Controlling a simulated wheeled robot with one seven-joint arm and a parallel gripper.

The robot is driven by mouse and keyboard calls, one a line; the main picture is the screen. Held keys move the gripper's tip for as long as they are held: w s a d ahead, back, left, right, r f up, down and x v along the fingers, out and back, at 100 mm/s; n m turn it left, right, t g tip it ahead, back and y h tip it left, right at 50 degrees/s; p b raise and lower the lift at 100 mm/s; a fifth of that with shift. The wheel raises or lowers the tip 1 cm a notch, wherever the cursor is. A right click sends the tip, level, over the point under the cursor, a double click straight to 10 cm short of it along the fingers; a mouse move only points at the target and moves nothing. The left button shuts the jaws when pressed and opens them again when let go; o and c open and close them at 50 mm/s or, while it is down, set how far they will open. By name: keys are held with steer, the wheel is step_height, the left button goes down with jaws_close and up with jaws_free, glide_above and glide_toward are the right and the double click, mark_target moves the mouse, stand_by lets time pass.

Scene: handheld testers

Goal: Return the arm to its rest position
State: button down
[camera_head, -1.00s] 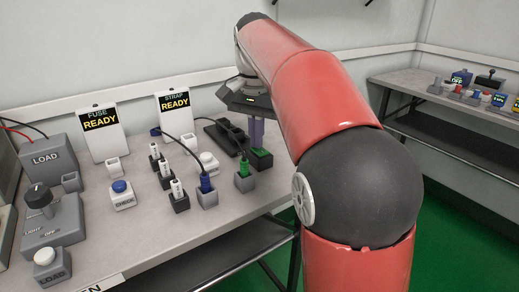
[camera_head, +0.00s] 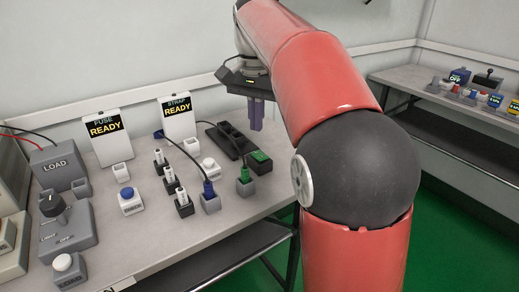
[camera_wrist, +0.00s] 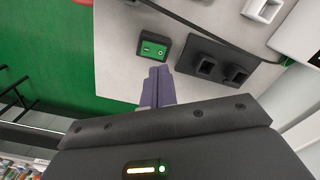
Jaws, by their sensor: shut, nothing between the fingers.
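My gripper (camera_head: 256,115) is shut and empty, its purple fingers together and pointing down above the back right of the bench. In the wrist view the closed fingers (camera_wrist: 157,88) show over the bench edge, near a small dark box with a green top (camera_wrist: 153,49). In the head view that green-topped box (camera_head: 259,158) sits below the fingertips, apart from them. My red and black arm reaches in from the right and hides part of the bench's right end.
The grey bench (camera_head: 150,240) holds a black socket strip (camera_head: 228,140), blue (camera_head: 208,190) and green (camera_head: 245,175) plugs in holders, a STRAP READY sign (camera_head: 178,118), a FUSE READY sign (camera_head: 104,138) and a LOAD box (camera_head: 57,165). Another table (camera_head: 450,105) stands at the right.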

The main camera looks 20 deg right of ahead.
steer(key=shift+r, duration=0.5)
steer(key=shift+s, duration=0.3)
steer(key=s+f+n+t, duration=0.1)
steer(key=s, duration=0.3)
steer(key=s+f+n+t, duration=0.1)
steer(key=s+f+n, duration=0.1)
steer(key=s, duration=0.2)
steer(key=s+f+n+t, duration=0.1)
steer(key=s+f, duration=0.1)
steer(key=s, duration=0.2)
steer(key=shift+s+d+f+n+y, duration=0.15)
steer(key=shift+d+f+n+y, duration=0.05)
steer(key=shift+d+n+y, duration=0.15)
steer(key=s+f+n+t, duration=0.2)
steer(key=s+f+n, duration=0.1)
steer(key=s+f, duration=0.6)
steer(key=shift+s+a+f+n+t, duration=0.15)
steer(key=shift+a+f+n+t, duration=0.2)
steer(key=shift+f, duration=0.4)
